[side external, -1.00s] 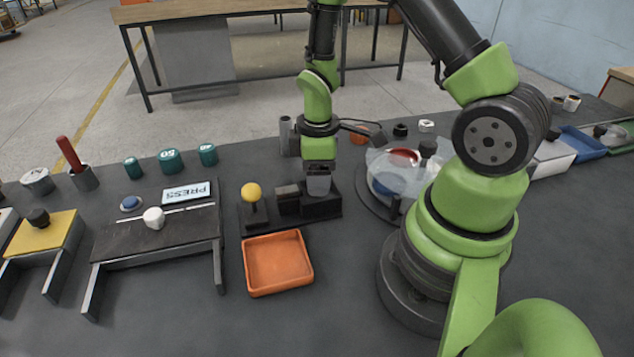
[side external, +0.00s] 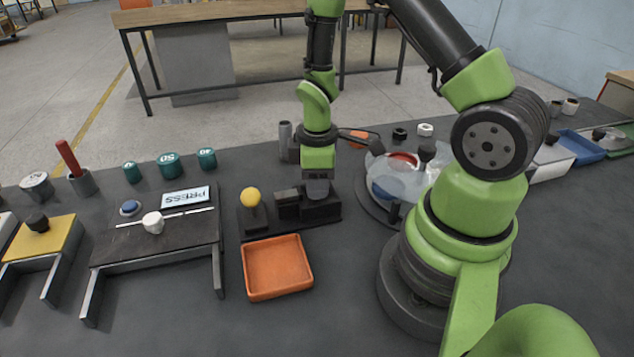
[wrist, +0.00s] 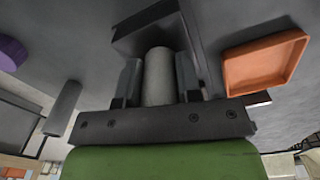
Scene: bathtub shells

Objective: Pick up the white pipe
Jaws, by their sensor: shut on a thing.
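The white pipe (wrist: 159,76) looks pale grey in the wrist view. It stands between the two dark fingers of my gripper (wrist: 158,85), which are shut on it. A dark block-like fixture (wrist: 150,28) lies just beyond the pipe. In the side view my gripper (side external: 317,188) points down at the dark fixture (side external: 318,212), low over the table. The pipe is not clearly distinguishable there, and its lower end is hidden.
An orange tray (side external: 248,272) lies in front of the fixture. A yellow-ball lever (side external: 251,197) stands left of my gripper, and a grey cylinder (side external: 285,134) stands behind. A clear-topped round unit (side external: 375,165) is to the right.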

